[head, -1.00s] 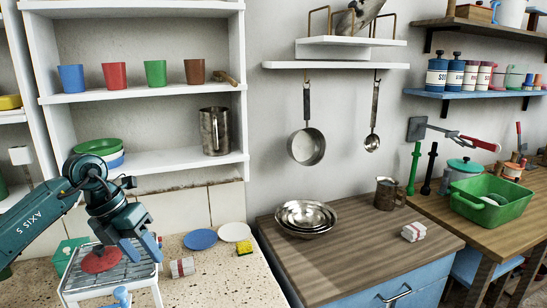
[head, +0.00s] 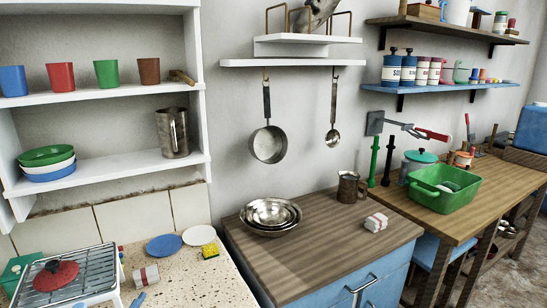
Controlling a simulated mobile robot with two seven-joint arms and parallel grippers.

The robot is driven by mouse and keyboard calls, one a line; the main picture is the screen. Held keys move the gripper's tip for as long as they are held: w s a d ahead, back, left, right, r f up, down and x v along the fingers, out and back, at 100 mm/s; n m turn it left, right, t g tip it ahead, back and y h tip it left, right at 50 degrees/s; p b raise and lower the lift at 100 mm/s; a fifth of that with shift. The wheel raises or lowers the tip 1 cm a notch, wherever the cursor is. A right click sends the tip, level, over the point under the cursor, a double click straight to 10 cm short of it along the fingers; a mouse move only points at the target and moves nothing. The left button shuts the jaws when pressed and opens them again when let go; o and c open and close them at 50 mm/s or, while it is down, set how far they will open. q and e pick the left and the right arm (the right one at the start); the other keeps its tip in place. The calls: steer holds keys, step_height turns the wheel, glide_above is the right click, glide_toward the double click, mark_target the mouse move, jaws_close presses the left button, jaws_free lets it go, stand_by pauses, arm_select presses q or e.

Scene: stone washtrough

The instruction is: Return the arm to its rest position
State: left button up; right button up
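Neither of my arms can be made out in the head view, and neither gripper shows. The red lid (head: 56,275) lies on the white stove (head: 104,291) at the lower left, with nothing over it. A small blue piece (head: 138,299) shows near the bottom edge beside the stove; I cannot tell what it is.
The speckled counter holds a blue plate (head: 163,245), a white plate (head: 199,235), a yellow sponge (head: 210,251) and a striped bundle (head: 146,275). Steel bowls (head: 270,214) and a metal mug (head: 350,187) stand on the wooden top (head: 310,245). A green basin (head: 443,188) is at right.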

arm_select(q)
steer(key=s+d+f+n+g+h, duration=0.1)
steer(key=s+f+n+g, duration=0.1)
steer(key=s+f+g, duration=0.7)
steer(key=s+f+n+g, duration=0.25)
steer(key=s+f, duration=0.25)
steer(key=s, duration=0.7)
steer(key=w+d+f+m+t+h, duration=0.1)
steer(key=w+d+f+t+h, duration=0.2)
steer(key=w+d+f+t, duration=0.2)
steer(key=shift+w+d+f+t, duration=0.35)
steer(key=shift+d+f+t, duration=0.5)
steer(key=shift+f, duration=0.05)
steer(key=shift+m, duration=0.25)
